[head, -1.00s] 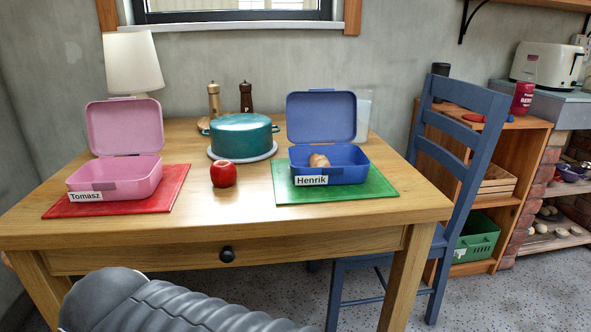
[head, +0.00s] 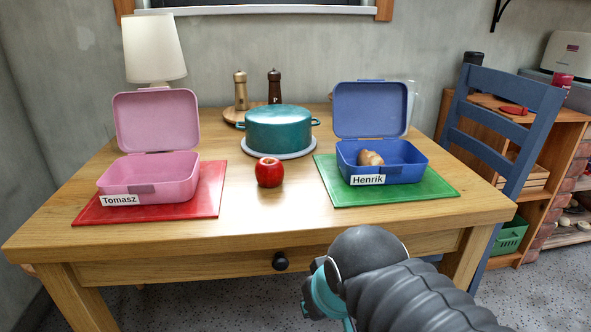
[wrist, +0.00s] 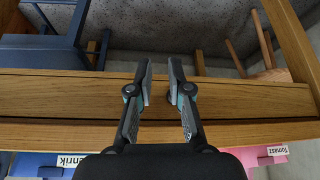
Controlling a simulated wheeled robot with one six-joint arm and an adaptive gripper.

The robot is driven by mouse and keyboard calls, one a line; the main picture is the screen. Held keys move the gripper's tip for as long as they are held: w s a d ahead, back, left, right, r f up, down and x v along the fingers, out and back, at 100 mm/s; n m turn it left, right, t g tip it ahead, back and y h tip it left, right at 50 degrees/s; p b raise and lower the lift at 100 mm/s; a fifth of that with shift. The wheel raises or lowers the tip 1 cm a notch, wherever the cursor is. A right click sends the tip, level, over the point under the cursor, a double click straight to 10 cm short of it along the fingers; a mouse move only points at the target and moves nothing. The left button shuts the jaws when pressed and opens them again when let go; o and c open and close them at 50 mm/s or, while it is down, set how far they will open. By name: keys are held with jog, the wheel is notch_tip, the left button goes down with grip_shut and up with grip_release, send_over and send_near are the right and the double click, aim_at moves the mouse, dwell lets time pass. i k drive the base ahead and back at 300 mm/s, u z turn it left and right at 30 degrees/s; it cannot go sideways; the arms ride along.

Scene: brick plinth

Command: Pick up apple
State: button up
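A red apple (head: 269,172) sits on the wooden table (head: 265,212) in the head view, between the two lunch boxes and in front of the teal pot. My gripper shows in the wrist view (wrist: 160,82), its two fingers apart with nothing between them. The table's front edge lies behind the fingers there. In the head view my arm is in front of the table at lower right, and the fingers cannot be made out clearly. The apple does not show in the wrist view.
An open pink lunch box (head: 150,182) labelled Tomasz stands on a red mat (head: 205,202). An open blue lunch box (head: 408,170) labelled Henrik, with a brown item inside, stands on a green mat (head: 435,188). The teal pot (head: 278,130) is behind the apple. A blue chair (head: 505,125) is at right.

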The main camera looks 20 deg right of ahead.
aim_at(268, 172)
jog(key=u, duration=2.65)
jog(key=k, duration=1)
jog(key=z, duration=1.3)
